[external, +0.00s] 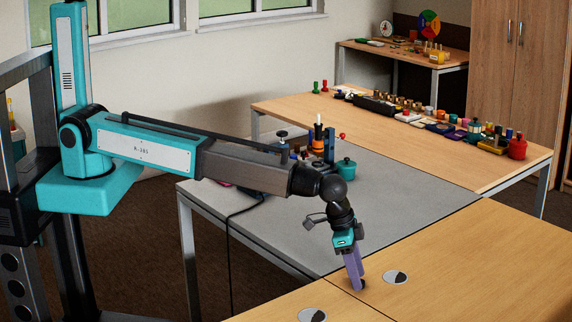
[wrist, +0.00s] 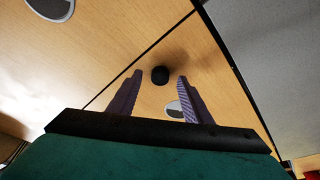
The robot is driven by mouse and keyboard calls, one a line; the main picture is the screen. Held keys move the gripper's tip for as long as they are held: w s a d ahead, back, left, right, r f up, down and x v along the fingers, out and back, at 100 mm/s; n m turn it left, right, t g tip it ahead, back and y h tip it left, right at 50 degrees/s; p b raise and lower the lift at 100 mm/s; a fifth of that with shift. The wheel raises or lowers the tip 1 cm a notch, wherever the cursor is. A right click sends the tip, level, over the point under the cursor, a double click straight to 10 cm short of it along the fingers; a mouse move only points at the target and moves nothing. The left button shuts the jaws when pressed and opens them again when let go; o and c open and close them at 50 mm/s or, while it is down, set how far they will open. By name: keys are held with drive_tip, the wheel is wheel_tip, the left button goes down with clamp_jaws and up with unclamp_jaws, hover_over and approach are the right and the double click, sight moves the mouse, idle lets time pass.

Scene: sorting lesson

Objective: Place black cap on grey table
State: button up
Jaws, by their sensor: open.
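The black cap (wrist: 160,74) is a small dark round piece on the wooden table, between the tips of my gripper's two purple fingers in the wrist view. Gaps show on both sides of it. My gripper (external: 356,286) is open and points down over the wooden table near its edge with the grey table. In the external view a bit of the black cap (external: 362,283) shows beside the fingertips, mostly hidden by them. The grey table (external: 420,199) lies just behind my gripper; it also shows at the right of the wrist view (wrist: 270,60).
The wooden table (external: 470,270) has round grey-and-black discs (external: 396,278) in its top, one close to my gripper. A teal pot (external: 345,168) and an apparatus stand at the grey table's back. Several small items line the far wooden table (external: 330,107). The grey table's front part is clear.

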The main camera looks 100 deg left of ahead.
drive_tip(key=shift+w+f, duration=0.1)
drive_tip(key=shift+f, duration=0.25)
idle(0.3)
clamp_jaws()
